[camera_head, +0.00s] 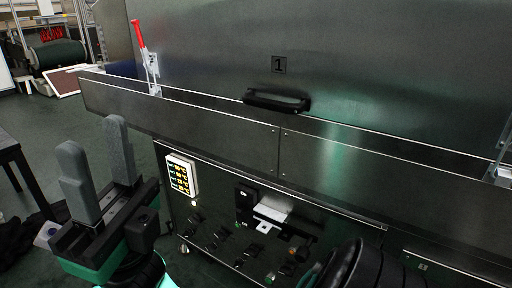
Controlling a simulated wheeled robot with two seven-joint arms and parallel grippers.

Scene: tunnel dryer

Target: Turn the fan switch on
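The fan switch is not identifiable by any readable label. Several small dark switches (240,250) sit on the dark lower control panel of the dryer, too small to read their positions.
A lit display (181,175) with yellow digits is at the panel's upper left. A white-topped box (270,209) is at its middle. Above are a black handle (277,100) and a red-handled clamp (140,34). A dark table (20,170) stands at far left. Black round parts at bottom right cover part of the panel.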

